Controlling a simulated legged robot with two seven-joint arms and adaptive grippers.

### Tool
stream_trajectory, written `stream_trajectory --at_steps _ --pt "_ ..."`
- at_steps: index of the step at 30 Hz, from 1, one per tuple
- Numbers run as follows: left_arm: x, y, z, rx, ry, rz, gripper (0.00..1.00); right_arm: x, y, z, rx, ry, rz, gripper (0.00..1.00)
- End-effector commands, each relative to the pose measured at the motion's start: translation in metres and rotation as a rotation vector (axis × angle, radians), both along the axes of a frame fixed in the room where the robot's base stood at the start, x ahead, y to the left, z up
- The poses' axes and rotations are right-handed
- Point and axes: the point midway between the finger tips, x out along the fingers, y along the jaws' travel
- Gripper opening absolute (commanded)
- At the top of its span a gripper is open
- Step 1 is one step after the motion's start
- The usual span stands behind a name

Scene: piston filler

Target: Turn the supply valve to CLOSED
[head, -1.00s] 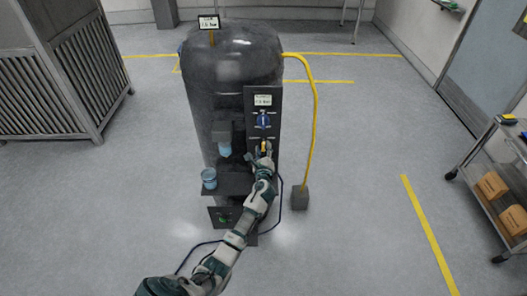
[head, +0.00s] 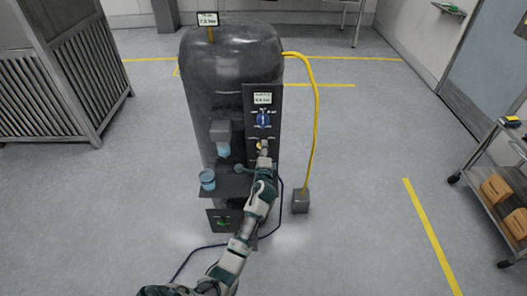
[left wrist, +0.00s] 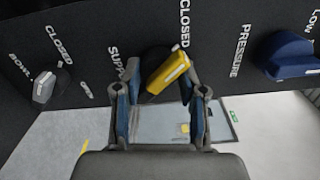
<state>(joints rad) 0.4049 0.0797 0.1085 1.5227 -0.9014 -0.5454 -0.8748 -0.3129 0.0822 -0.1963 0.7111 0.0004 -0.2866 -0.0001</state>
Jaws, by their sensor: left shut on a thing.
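The supply valve is a yellow handle (left wrist: 168,73) on a black round base, set in the dark panel (head: 277,108). In the left wrist view the handle is tilted, with its upper right end near the printed word CLOSED. My left gripper (left wrist: 163,80) has one finger on each side of the yellow handle and is shut on it. In the head view my left gripper (head: 263,161) is at the panel below the blue knob and hides most of the valve. My right gripper is not in view.
A blue pressure knob (left wrist: 292,54) sits right of the valve and a grey knob (left wrist: 45,88) left of it. A blue cup (head: 207,180) stands on the machine's shelf. A yellow hose (head: 316,110) runs down the right side. Open floor surrounds the machine.

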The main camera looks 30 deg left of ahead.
Motion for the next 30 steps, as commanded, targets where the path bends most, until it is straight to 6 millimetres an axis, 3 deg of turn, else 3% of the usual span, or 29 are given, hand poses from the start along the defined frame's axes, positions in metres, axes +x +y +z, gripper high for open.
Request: stream_trajectory --at_steps 20,21,24,30 --pt "-0.0001 0.0001 -0.0021 -0.061 -0.031 0.001 0.06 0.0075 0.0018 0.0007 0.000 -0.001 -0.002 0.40" --pt "-0.0001 0.0001 -0.0021 -0.061 -0.031 0.001 0.43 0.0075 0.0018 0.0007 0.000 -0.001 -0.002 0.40" --pt "-0.0001 0.0001 -0.0020 -0.059 -0.032 0.001 0.66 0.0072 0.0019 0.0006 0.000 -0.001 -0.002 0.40" --pt "-0.0008 0.0000 -0.0004 -0.058 -0.033 0.000 0.66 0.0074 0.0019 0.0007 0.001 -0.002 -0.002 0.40"
